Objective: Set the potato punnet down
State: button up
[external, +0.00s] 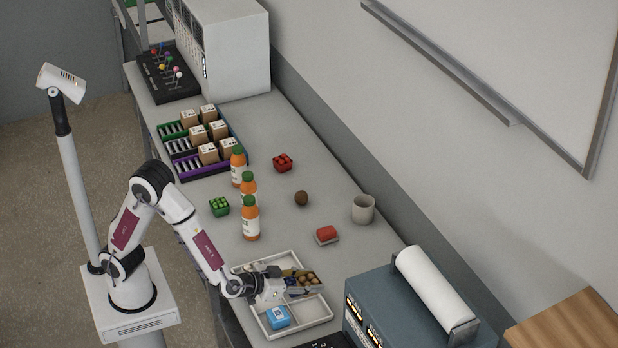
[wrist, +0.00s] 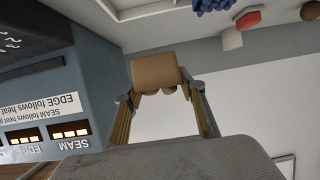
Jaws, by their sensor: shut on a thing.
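The potato punnet (external: 308,279) holds brown round potatoes and sits at the end of my gripper (external: 285,283), over the right part of a white divided tray (external: 325,317). In the wrist view my gripper (wrist: 163,105) has its two fingers apart, with a tan block-like thing (wrist: 156,70) and rounded brown shapes between their tips, which looks like the punnet's end. My gripper is shut on the punnet. I cannot tell whether the punnet touches the tray. A blue pack (external: 277,317) lies in the tray's near left compartment.
A blue-grey sealing machine (external: 400,300) with a white roll stands close right of the tray. A red pack (external: 326,235), a grey cup (external: 363,209), a brown round item (external: 301,198) and orange bottles (external: 250,218) stand behind.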

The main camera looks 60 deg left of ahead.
jog(key=w+a+f+n+g+y, duration=0.1)
jog(key=w+a+n+y, duration=0.1)
jog(key=w+a, duration=0.95)
jog(key=w+a+f+n+g+y, duration=0.1)
jog(key=w+a+f+n+y, duration=0.15)
jog(key=w+a, duration=0.9)
jog(key=w+a+f+n+y, duration=0.1)
jog(key=w+a+n+y, duration=0.2)
jog(key=a, duration=1.5)
jog(key=w+a+r+m+t+h, duration=0.1)
jog(key=w+a+r+m+h, duration=0.1)
jog(key=w, duration=0.7)
notch_tip(320, 180, up, 2)
jog(key=shift+r+m, duration=0.1)
jog(key=shift+m, duration=0.55)
jog(key=shift+d+h, duration=0.1)
jog(key=shift+h, duration=0.35)
jog(key=shift+f, duration=3.15)
